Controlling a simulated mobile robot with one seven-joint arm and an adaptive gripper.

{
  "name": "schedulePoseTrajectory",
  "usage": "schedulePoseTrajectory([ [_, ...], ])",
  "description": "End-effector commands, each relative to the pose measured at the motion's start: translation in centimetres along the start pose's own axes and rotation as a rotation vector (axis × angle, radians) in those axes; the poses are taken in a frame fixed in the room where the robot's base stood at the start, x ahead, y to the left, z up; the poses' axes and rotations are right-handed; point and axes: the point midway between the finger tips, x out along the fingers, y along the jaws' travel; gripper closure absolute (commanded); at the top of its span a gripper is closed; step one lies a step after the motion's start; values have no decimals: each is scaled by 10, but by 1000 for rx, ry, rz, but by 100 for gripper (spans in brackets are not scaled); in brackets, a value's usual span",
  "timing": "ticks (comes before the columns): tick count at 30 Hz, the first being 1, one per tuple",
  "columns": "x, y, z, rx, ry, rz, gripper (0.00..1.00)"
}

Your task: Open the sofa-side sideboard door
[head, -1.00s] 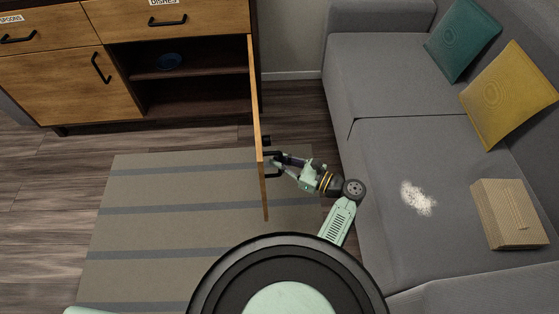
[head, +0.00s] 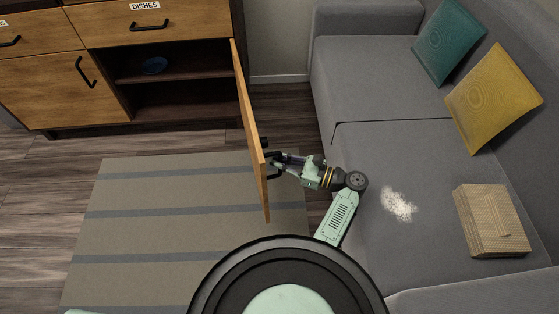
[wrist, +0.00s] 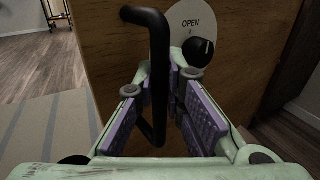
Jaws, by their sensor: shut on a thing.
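The sofa-side sideboard door (head: 249,125) stands swung out wide from the sideboard, seen nearly edge-on in the head view. Its wooden face (wrist: 104,45) fills much of the wrist view. The black bar handle (wrist: 158,80) runs between the purple-padded fingers of my gripper (wrist: 163,100), which is shut on it. A black knob (wrist: 198,50) on a round plate marked OPEN sits right of the handle. In the head view my gripper (head: 276,161) is at the door's right side, near its free end.
A grey sofa (head: 372,85) stands close to the right of my arm, with cushions, a white patch (head: 398,205) and a brown box (head: 490,220) on it. A striped rug (head: 170,225) covers the floor left of the door. The left door (head: 65,90) is shut.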

Motion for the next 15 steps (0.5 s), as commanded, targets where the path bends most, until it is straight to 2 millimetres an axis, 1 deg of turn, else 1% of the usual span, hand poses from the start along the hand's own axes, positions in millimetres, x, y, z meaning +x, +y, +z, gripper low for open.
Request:
schedulePoseTrajectory([
  [1, -3, 5, -5, 10, 4, 6, 100],
  [5, -3, 5, -5, 10, 4, 6, 100],
  [6, -3, 5, -5, 9, 4, 6, 89],
  [15, -1, 3, -2, 4, 2, 6, 69],
])
